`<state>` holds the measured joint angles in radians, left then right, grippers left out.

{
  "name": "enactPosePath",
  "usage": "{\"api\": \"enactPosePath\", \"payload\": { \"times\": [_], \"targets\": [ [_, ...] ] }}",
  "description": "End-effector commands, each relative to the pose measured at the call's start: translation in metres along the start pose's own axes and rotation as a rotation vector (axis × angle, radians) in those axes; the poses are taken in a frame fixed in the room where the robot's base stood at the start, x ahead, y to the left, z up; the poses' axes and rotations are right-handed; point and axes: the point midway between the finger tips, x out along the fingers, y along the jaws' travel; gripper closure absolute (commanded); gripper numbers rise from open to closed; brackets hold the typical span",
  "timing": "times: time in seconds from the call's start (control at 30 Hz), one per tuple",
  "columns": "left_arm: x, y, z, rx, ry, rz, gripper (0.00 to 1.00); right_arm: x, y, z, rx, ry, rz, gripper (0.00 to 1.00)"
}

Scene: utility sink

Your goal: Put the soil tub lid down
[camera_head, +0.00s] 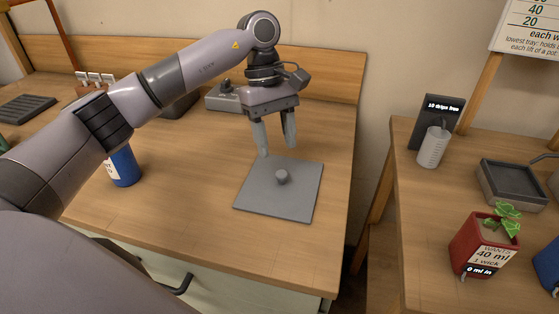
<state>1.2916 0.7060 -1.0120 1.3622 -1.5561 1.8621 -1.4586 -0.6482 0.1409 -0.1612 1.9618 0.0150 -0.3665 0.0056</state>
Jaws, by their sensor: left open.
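The soil tub lid looks to be the flat grey square plate (262,203) with a small round knob (282,177), lying on the wooden table (215,215) near its right end. My left gripper (275,150) points down above the back part of the lid, its two fingers apart with nothing between them. It appears clear of the knob. No tub can be made out under the lid. My right gripper is not in the view.
A blue bottle (124,167) stands left on the table, partly behind my arm. A grey device (223,97) stands at the back. Across a gap, the right table (410,220) holds a measuring cylinder (431,148), a grey tray (512,184) and a red pot (484,245) with a plant.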

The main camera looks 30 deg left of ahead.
Motion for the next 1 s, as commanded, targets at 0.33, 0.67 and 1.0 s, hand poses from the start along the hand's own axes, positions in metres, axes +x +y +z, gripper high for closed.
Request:
{"api": "enactPosePath", "payload": {
  "times": [0.33,0.67,1.0],
  "targets": [
    [-0.054,0.000,0.000,0.001,-0.001,-0.001,0.48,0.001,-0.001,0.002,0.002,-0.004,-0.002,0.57],
    [-0.059,0.000,0.000,0.002,-0.001,-0.001,0.48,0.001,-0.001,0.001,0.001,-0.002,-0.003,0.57],
    [-0.062,0.000,0.001,0.001,-0.001,-0.001,0.48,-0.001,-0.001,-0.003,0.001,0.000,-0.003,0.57]
  ]
}}
